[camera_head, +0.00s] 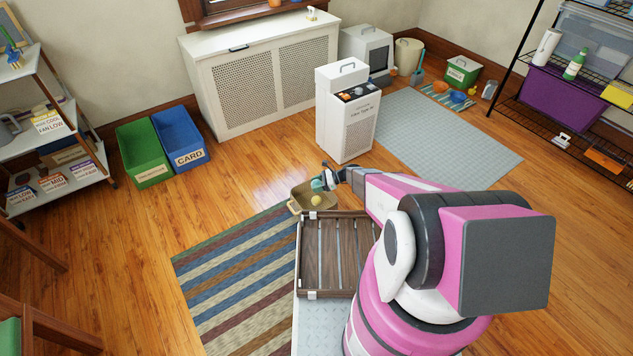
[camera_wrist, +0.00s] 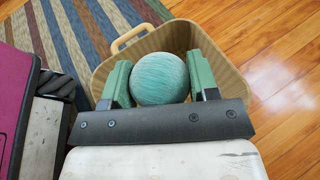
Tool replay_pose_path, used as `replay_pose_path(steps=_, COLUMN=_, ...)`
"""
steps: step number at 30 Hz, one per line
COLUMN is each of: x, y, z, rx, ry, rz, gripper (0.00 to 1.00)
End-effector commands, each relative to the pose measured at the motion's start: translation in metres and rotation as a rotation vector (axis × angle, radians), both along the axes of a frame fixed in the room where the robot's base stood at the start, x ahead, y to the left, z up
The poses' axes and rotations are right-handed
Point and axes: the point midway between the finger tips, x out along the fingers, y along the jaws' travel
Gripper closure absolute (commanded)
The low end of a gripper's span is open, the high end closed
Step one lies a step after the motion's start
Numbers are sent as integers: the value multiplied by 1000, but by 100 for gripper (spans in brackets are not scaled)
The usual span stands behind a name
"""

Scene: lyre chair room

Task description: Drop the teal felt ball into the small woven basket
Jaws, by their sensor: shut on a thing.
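The teal felt ball (camera_wrist: 160,79) is held between the two green finger pads of my gripper (camera_wrist: 160,84). In the head view my gripper (camera_head: 325,181) and the small teal ball (camera_head: 317,185) show above the woven basket. The small woven basket (camera_head: 297,206) is tan and stands on the floor at the edge of the striped rug. In the wrist view the basket (camera_wrist: 222,62) opens behind and below the ball, with a loop handle at its left. The ball and gripper hide much of its inside.
A striped rug (camera_head: 235,275) lies left of the basket. A slatted wooden tray (camera_head: 312,262) sits close to my arm. A white bin (camera_head: 345,135) stands behind the basket. Green (camera_head: 140,150) and blue (camera_head: 180,130) boxes stand farther left.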

Motion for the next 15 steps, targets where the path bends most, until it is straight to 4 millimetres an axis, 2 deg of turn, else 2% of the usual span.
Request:
replay_pose_path(steps=3, x=0, y=0, z=-8, rx=0, ry=1, rz=0, gripper=68)
replay_pose_path(steps=11, x=0, y=0, z=-9, rx=0, ry=1, rz=0, gripper=68)
replay_pose_path(steps=12, x=0, y=0, z=-9, rx=0, ry=1, rz=0, gripper=36)
replay_pose_path(steps=14, x=0, y=0, z=-9, rx=0, ry=1, rz=0, gripper=16)
replay_pose_path(steps=15, x=0, y=0, z=-8, rx=0, ry=1, rz=0, gripper=16)
